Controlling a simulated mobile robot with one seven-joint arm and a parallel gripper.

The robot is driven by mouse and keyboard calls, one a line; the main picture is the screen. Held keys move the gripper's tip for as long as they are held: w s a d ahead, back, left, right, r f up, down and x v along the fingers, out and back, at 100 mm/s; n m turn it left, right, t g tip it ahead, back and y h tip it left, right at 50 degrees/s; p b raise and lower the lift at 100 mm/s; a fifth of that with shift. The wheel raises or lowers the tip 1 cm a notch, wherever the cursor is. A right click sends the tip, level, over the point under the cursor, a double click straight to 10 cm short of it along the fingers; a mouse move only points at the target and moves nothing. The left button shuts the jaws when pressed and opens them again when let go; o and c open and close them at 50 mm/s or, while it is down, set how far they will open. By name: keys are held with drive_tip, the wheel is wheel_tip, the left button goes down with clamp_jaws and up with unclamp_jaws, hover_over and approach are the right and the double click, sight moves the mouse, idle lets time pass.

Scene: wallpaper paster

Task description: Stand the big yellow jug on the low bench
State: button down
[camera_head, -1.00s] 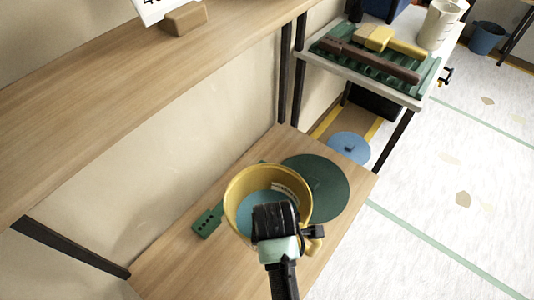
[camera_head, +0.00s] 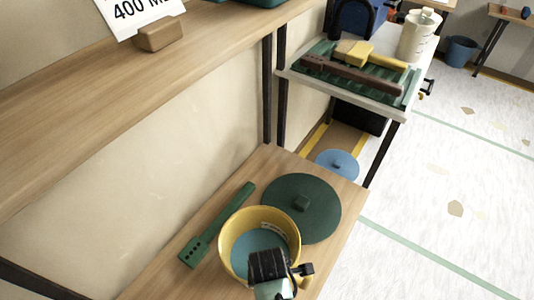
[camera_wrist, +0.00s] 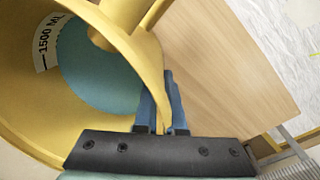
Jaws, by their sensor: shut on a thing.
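The big yellow jug (camera_head: 229,244) is upright over the low wooden bench (camera_head: 165,277), in the lower middle of the head view. Its inside shows a teal fill or bottom and a white scale strip; the wrist view of the jug (camera_wrist: 95,125) reads "1500 ML" there. My gripper (camera_head: 270,264) is at the jug's near right side. In the wrist view its blue fingers (camera_wrist: 163,118) straddle the jug's wall at the rim, shut on it. The jug's base is hidden, so I cannot tell whether it touches the bench.
A green round lid (camera_head: 325,212) lies on the bench behind the jug, and a green slotted tool (camera_head: 215,227) lies left of it. A higher wooden shelf (camera_head: 120,80) runs above. A white-topped table (camera_head: 385,103) with a green tray stands behind. Open floor lies right.

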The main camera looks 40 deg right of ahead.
drive_tip(key=shift+w+d, duration=0.1)
drive_tip(key=shift+w, duration=0.1)
drive_tip(key=c, duration=1.4)
unclamp_jaws()
drive_tip(key=shift+s+f, duration=0.2)
drive_tip(key=shift+f, duration=0.05)
drive_tip(key=o, duration=0.4)
wheel_tip(320, 180, up, 12)
drive_tip(key=s+a+p, duration=0.1)
drive_tip(key=p, duration=0.3)
drive_tip(key=shift+r, duration=0.15)
drive_tip(key=shift+s, duration=0.1)
